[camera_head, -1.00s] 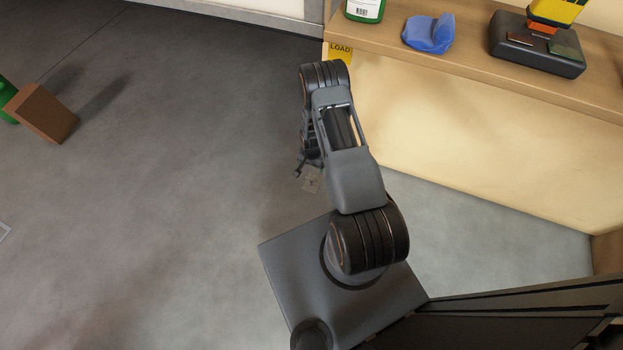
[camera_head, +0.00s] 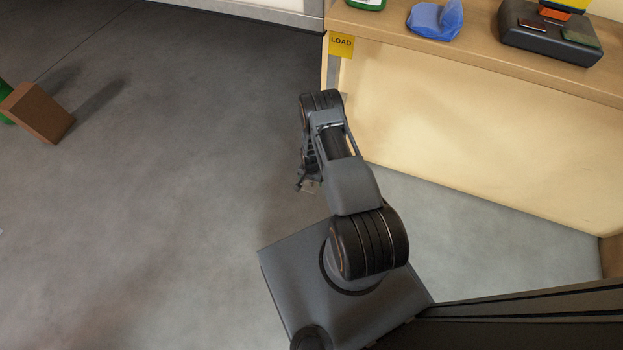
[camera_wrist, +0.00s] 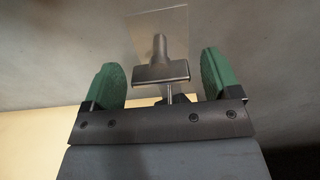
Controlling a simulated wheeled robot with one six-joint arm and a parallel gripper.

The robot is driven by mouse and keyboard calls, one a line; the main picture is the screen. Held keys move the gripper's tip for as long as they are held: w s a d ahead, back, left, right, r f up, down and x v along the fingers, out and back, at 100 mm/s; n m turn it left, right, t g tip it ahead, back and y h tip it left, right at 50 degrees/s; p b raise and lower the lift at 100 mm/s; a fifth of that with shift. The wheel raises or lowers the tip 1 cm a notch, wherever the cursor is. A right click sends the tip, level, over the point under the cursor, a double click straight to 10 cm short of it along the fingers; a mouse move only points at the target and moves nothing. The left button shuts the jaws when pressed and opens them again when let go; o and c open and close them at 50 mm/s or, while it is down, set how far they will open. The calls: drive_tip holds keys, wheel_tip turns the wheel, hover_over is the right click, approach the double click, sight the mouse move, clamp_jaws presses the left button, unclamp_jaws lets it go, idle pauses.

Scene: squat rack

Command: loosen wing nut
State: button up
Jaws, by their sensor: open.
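In the wrist view, a dark T-shaped piece (camera_wrist: 161,70), apparently the wing nut, has a wide crossbar and a round stem. A thin silver rod shows below it. A pale, see-through-looking square plate (camera_wrist: 146,28) lies behind it. My gripper (camera_wrist: 163,74) has two green-padded fingers standing apart, one on each side of the T-shaped piece. A gap shows on both sides, so neither pad appears to touch it. In the head view my gripper (camera_head: 309,183) is small and partly hidden by my arm, and the wing nut cannot be made out there.
A wooden bench (camera_head: 470,50) with a yellow LOAD sign (camera_head: 341,43) stands at upper right. It carries a blue cloth-like item (camera_head: 435,20) and a dark box (camera_head: 550,38). A brown block (camera_head: 38,112) lies at far left. The grey floor (camera_head: 180,190) between is open.

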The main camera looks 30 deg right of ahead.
drive_tip(key=shift+c, duration=0.5)
drive_tip(key=c, duration=0.8)
